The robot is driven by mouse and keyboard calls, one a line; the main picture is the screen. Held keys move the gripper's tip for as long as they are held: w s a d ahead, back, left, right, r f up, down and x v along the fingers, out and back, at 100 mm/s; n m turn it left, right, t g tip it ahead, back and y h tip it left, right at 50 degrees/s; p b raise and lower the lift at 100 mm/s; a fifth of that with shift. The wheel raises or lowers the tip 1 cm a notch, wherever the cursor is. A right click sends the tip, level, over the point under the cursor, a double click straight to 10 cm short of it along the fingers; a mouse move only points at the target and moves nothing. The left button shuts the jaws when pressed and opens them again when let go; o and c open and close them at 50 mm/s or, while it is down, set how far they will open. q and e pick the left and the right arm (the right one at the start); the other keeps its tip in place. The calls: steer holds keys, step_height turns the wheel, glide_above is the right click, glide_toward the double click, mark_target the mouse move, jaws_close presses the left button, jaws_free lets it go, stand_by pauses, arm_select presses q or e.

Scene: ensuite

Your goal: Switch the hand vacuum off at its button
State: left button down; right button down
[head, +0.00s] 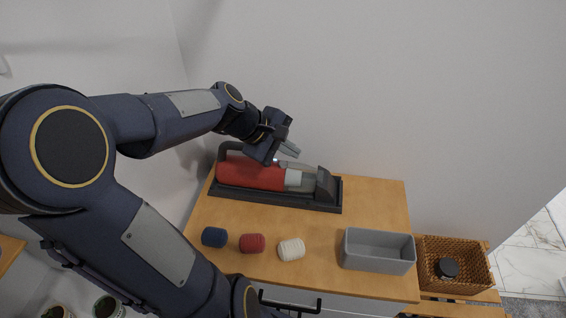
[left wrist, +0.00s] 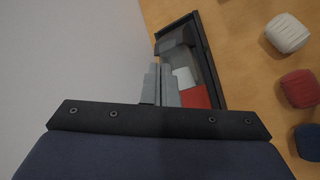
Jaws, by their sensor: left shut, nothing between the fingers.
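The hand vacuum (head: 250,173) has a red body, a clear and grey front part and a dark handle. It lies in a dark tray-like base (head: 262,200) at the back of the wooden cabinet top. My left gripper (head: 291,150) is above the vacuum's middle, close to the wall side, shut and empty. In the left wrist view its fingers (left wrist: 160,84) overlap the vacuum (left wrist: 194,97), so I cannot tell if they touch it. The button cannot be made out; the gripper and wrist hide part of the vacuum's top. My right gripper is not in view.
Blue (head: 214,237), red (head: 252,243) and white (head: 291,249) rolled cloths lie in front of the vacuum. A grey bin (head: 378,262) stands at the front right. A wicker basket (head: 425,274) with a dark jar is beyond the cabinet's right edge. A white wall rises behind.

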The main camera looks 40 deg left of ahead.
arm_select(q)
steer(key=s+d+m, duration=0.5)
steer(key=s+m, duration=0.2)
steer(key=s, duration=0.1)
steer(key=s+d+f+m+g, duration=0.1)
steer(key=s+d+m, duration=0.5)
steer(key=s+m, duration=0.2)
steer(key=shift+s+d+f+m+g, duration=0.15)
steer(key=shift+s+f+m+g, duration=0.05)
steer(key=shift+s+m+g, duration=0.15)
